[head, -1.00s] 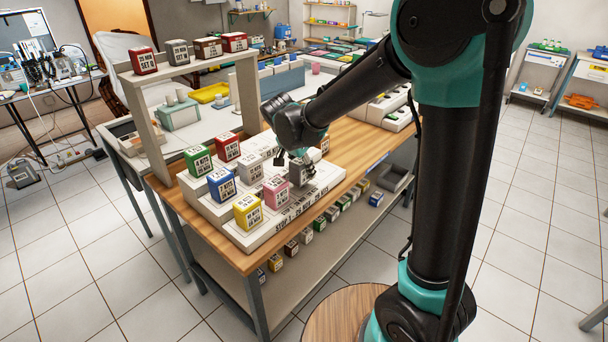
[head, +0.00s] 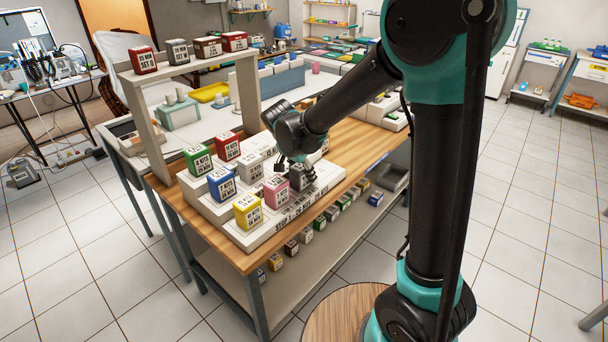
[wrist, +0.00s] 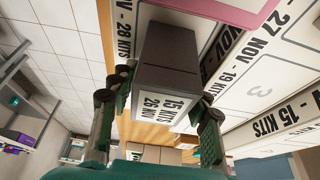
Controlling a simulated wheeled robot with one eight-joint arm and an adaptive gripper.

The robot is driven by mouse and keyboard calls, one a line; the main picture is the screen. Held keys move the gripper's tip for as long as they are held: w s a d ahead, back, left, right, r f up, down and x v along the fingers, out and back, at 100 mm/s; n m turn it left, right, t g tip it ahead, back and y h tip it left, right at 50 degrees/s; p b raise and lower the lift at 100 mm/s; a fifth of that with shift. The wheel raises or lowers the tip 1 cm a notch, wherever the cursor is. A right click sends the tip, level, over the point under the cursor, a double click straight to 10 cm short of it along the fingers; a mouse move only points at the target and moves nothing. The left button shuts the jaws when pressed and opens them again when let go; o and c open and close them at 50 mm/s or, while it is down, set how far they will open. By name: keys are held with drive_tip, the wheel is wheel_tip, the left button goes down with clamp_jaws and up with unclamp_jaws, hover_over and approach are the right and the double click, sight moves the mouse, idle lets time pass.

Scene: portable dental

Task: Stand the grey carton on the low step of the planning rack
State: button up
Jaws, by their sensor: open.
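The grey carton (head: 297,179) is at the right end of the low step of the white planning rack (head: 262,238), beside the pink carton (head: 275,190). In the wrist view the grey carton (wrist: 168,62) shows its dark grey side and a white label reading 15 KITS, 26 NOV. My gripper (wrist: 165,90) is open, with one finger on each side of the carton. In the head view my gripper (head: 303,173) partly covers the carton. The carton looks upright, but its base is hidden, so contact with the step is unclear.
A yellow carton (head: 247,210) and a blue carton (head: 221,185) stand on the rack to the left, with green, red and white ones behind. A raised shelf (head: 190,67) holds several cartons. Bare wooden tabletop (head: 352,150) lies to the right.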

drive_tip(key=v, duration=1.2)
drive_tip(key=s+d+f+n+y, duration=0.1)
drive_tip(key=s+d+f+n, duration=0.2)
drive_tip(key=d, duration=0.6)
drive_tip(key=s+d+f+n+y, duration=0.1)
drive_tip(key=s+d+f, duration=0.3)
drive_tip(key=d, duration=0.5)
drive_tip(key=s+d+f+n, duration=0.3)
drive_tip(key=s+d+f, duration=0.5)
drive_tip(key=shift+s+d+f+n+t+y, duration=0.3)
drive_tip(key=shift+s+f+t+y, duration=0.1)
